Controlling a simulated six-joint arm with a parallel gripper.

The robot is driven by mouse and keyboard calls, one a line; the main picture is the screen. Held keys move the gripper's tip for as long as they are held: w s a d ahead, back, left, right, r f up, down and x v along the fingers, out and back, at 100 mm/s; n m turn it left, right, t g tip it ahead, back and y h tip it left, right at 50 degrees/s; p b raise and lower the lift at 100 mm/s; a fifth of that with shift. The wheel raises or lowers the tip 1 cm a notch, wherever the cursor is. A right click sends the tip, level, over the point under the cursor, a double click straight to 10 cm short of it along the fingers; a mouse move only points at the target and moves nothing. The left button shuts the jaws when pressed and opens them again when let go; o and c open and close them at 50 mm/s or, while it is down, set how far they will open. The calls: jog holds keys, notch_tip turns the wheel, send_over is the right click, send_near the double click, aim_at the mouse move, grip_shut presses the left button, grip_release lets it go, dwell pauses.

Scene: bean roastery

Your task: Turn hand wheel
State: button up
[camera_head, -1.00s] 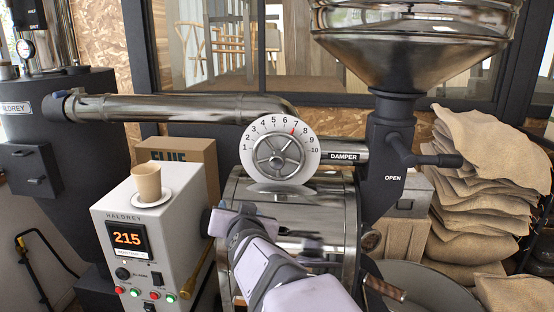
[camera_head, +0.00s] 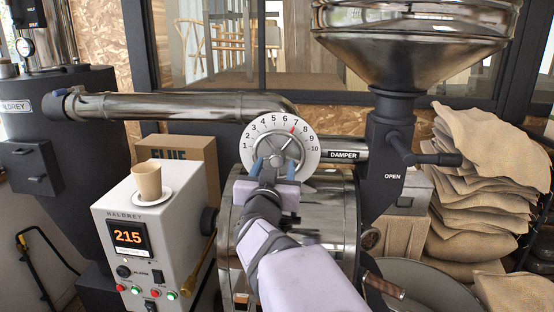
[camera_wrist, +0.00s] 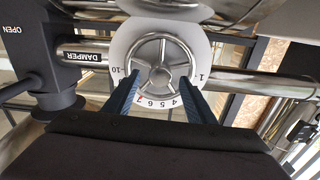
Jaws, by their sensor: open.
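The hand wheel (camera_head: 279,143) is a silver spoked wheel in front of a white dial (camera_head: 310,148) numbered 1 to 10. A red mark sits near 7. A pipe beside it carries a DAMPER label (camera_head: 343,155). My gripper (camera_head: 274,170) is open and empty, with its blue fingers at the lower part of the wheel in the head view. In the wrist view the wheel (camera_wrist: 161,62) lies ahead, upside down, between and beyond the two spread fingertips of my gripper (camera_wrist: 159,86). I cannot tell whether the fingers touch the rim.
The steel roaster drum (camera_head: 325,215) is below the dial. A control box (camera_head: 150,240) with a paper cup (camera_head: 148,180) on a saucer stands left. A hopper (camera_head: 415,45) and a dark lever (camera_head: 430,158) are at right, before stacked sacks (camera_head: 490,190).

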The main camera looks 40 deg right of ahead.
aim_at(277, 162)
jog(key=shift+p+x, duration=0.55)
jog(key=shift+x, duration=1.7)
grip_shut()
